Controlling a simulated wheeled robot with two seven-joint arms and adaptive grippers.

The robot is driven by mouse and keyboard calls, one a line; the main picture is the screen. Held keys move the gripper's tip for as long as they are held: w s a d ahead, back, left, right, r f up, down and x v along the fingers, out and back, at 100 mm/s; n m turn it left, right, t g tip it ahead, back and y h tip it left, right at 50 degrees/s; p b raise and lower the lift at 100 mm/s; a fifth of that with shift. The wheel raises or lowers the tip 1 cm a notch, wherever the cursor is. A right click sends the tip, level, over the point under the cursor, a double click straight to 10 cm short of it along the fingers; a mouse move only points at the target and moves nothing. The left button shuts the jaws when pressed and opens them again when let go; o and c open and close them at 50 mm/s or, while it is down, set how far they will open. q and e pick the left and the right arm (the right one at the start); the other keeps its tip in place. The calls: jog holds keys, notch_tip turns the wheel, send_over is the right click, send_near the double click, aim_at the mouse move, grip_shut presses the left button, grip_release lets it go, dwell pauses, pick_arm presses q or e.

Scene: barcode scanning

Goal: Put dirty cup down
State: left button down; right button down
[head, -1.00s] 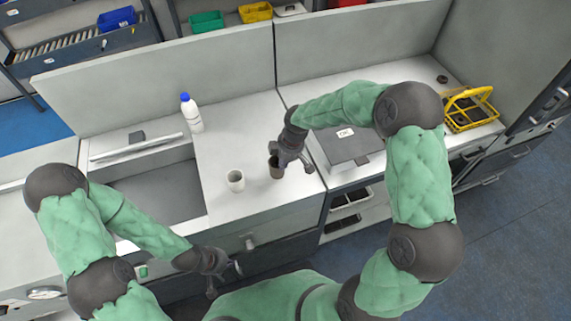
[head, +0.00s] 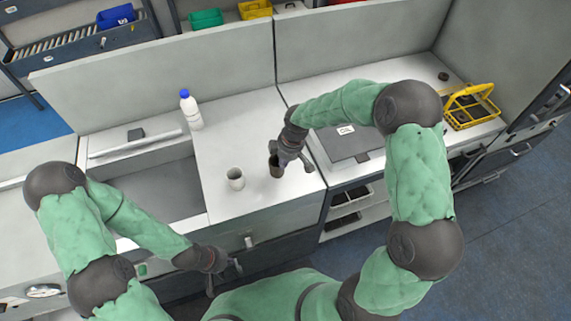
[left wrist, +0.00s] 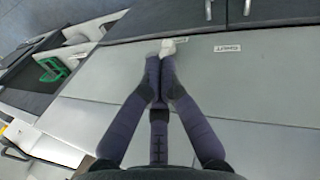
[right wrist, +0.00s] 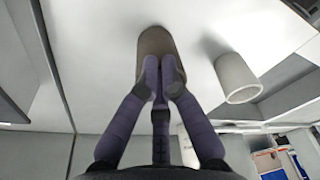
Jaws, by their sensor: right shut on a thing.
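The dirty cup (head: 275,170), a brown-grey cup, is upright on or just above the pale worktop; I cannot tell whether its base touches. It also shows in the right wrist view (right wrist: 156,40). My right gripper (head: 284,158) is shut on its near wall, with the fingertips close together in the right wrist view (right wrist: 160,78). A clean-looking white cup (head: 236,179) stands to its left, apart from it; it also shows in the right wrist view (right wrist: 236,77). My left gripper (head: 213,283) is low in front of the counter, shut and empty in the left wrist view (left wrist: 160,85).
A white bottle with a blue cap (head: 190,111) stands behind the cups. A sunken basin (head: 155,188) lies left. A grey flat-topped device (head: 346,145) is close on the right, with a yellow rack (head: 470,106) beyond. The worktop in front of the cups is clear.

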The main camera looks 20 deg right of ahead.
pick_arm(q)
jog(key=shift+f, duration=0.2)
pick_arm(e)
jog(key=shift+f, duration=0.25)
jog(key=c, duration=1.4)
grip_release()
jog(key=shift+o, duration=0.2)
pick_arm(q)
jog(key=shift+w+f, duration=0.35)
jog(key=shift+w, duration=0.35)
pick_arm(e)
notch_tip(320, 180, up, 12)
jog(key=s+d, duration=0.1)
jog(key=d, duration=0.1)
jog(key=shift+s, duration=0.25)
